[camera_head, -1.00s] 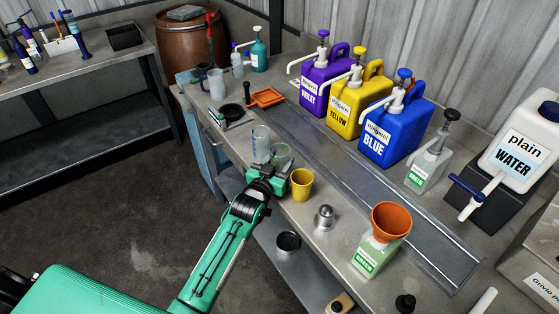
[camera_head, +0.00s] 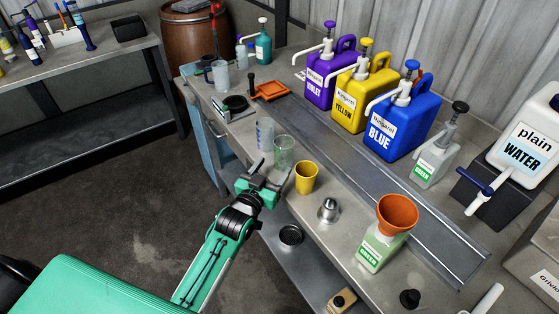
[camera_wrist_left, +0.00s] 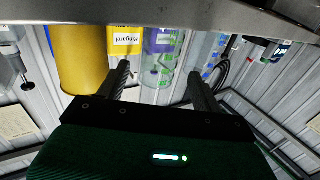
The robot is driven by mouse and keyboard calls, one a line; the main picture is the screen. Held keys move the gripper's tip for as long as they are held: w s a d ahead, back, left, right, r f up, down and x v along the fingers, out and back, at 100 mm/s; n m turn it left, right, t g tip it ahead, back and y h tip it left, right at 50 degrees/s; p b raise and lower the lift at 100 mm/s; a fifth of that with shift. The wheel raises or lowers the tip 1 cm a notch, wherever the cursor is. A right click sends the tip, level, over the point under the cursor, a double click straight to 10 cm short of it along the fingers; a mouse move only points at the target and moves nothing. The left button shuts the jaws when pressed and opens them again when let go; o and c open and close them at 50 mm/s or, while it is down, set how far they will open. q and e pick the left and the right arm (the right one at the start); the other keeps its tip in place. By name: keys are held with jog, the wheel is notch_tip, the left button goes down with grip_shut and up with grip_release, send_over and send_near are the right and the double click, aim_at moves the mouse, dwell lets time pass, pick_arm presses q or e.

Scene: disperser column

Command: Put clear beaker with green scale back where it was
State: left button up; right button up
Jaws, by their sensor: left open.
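The clear beaker with green scale (camera_head: 284,150) stands upright on the bench near its front edge. The clear beaker with blue scale (camera_head: 264,135) is just behind it to the left, and a yellow cup (camera_head: 306,178) is to its right. My left gripper (camera_head: 266,172) is open and empty in front of the green-scale beaker, apart from it. In the left wrist view, the green-scale beaker (camera_wrist_left: 160,60) shows between the open fingers, with the yellow cup (camera_wrist_left: 80,55) at left and the blue-scale beaker (camera_wrist_left: 213,50) at right. My right gripper is not in view.
Violet (camera_head: 330,80), yellow (camera_head: 358,98) and blue (camera_head: 395,128) jugs line the back. A green-labelled bottle with an orange funnel (camera_head: 398,214) and a metal vessel (camera_head: 328,210) stand to the right. An orange tray (camera_head: 271,91) lies farther back. Floor is clear at left.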

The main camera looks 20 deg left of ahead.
pick_arm(q)
jog(key=s, duration=0.4)
jog(key=shift+s+a+b, duration=0.2)
jog(key=shift+a+b, duration=0.1)
